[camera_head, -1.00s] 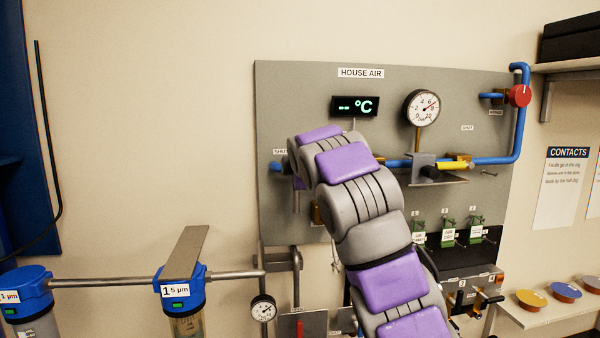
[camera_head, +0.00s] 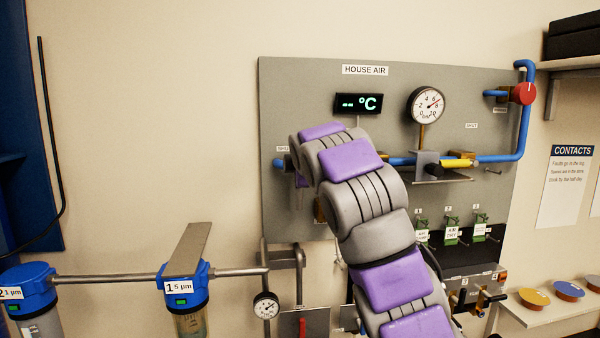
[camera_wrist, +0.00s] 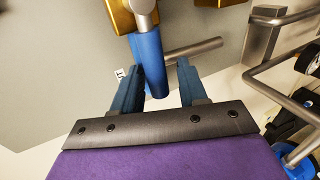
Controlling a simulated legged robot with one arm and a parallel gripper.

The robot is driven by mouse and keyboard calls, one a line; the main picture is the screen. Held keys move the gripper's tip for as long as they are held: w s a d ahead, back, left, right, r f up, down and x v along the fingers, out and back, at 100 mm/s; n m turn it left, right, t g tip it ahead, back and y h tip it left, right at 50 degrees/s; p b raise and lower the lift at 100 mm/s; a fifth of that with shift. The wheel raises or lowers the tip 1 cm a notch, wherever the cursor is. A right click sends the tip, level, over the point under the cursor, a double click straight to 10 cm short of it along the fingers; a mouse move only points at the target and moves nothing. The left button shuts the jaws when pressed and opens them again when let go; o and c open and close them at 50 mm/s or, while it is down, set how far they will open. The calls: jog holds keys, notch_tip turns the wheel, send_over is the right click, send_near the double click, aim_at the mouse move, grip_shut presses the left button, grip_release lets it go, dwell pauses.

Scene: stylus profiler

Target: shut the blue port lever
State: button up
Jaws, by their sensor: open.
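The blue lever (camera_wrist: 150,65) shows in the wrist view as a blue bar hanging from a grey hub on a brass valve body (camera_wrist: 120,12). My gripper (camera_wrist: 157,68) is open, with one finger on each side of the lever. The lever's free end lies between the fingers, closer to the left one; whether it touches is unclear. In the head view my arm covers the gripper and the lever; only a bit of brass (camera_head: 319,211) shows at the arm's left edge.
A grey rod (camera_wrist: 195,49) passes close by the right finger, and bent grey pipework (camera_wrist: 265,35) stands to the right. On the HOUSE AIR panel (camera_head: 285,105) are a gauge (camera_head: 427,105), a yellow lever (camera_head: 456,164) and a red knob (camera_head: 523,93). Filters (camera_head: 184,285) stand lower left.

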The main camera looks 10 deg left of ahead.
jog(key=b+v, duration=0.1)
jog(key=v, duration=1.5)
jog(key=shift+s+b, duration=0.35)
jog(key=shift+b, duration=0.05)
jog(key=w+d+f+m+g+h+b, duration=0.3)
jog(key=w+d+f+m+h, duration=0.1)
jog(key=d+f+m, duration=0.35)
jog(key=s+d+f+m+g+b, duration=0.25)
jog(key=d+f+m, duration=0.2)
jog(key=f, duration=0.35)
jog(key=s+d+f+m+g+b, duration=0.1)
jog(key=s+d+f+m, duration=0.3)
jog(key=f, duration=0.4)
jog(key=s+d+f+m+g+b, duration=0.2)
jog(key=s+f+m+g, duration=0.1)
jog(key=s+f, duration=1.4)
jog(key=s+d+f+m+g+b, duration=0.2)
jog(key=s+f+g, duration=0.3)
jog(key=s+f, duration=1.1)
notch_tip(320, 180, down, 3)
jog(key=shift+s+d+f+m+b, duration=0.1)
jog(key=shift+s+d+m+b, duration=0.25)
jog(key=shift+b, duration=0.45)
